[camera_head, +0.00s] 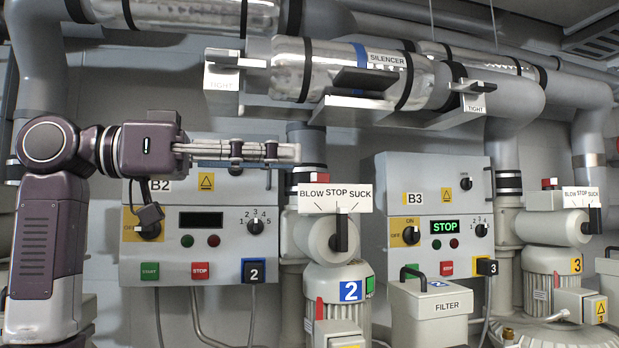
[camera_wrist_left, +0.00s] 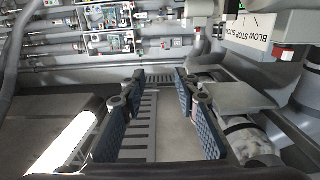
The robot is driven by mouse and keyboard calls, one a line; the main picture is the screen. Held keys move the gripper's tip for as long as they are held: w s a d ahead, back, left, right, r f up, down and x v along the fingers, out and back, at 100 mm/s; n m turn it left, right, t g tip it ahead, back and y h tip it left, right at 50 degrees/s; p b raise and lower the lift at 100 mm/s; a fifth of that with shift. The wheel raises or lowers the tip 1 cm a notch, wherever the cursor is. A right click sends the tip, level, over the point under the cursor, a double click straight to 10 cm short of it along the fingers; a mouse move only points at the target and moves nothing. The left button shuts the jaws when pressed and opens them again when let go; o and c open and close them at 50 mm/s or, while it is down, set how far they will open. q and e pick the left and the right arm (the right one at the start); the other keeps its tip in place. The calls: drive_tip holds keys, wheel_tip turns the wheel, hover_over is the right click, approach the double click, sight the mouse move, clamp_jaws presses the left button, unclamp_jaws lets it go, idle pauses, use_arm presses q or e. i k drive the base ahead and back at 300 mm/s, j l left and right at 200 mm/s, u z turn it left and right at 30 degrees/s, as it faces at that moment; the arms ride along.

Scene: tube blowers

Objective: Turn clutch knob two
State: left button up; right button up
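The black knob (camera_head: 341,230) of unit 2 sits on a grey housing under a white BLOW STOP SUCK plate (camera_head: 336,198). Its handle stands about upright, below the STOP mark. The plate also shows at upper right in the left wrist view (camera_wrist_left: 249,32). My left gripper (camera_head: 287,152) reaches in from the left, above and left of the plate, apart from the knob. In the left wrist view my left gripper (camera_wrist_left: 159,78) has its blue-padded fingers spread, with nothing between them. My right gripper is not in view.
Control box B2 (camera_head: 225,185) stands below my left forearm, with a dark display. Box B3 (camera_head: 402,168) at right shows a green STOP. A silencer pipe (camera_head: 425,78) with brackets (camera_head: 222,82) runs above. A filter box (camera_head: 430,305) and motor 3 (camera_head: 548,265) stand lower right.

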sight(315, 177)
drive_tip(key=i+j, duration=0.1)
drive_tip(key=i, duration=0.35)
drive_tip(key=i+j, duration=0.1)
drive_tip(key=i, duration=0.35)
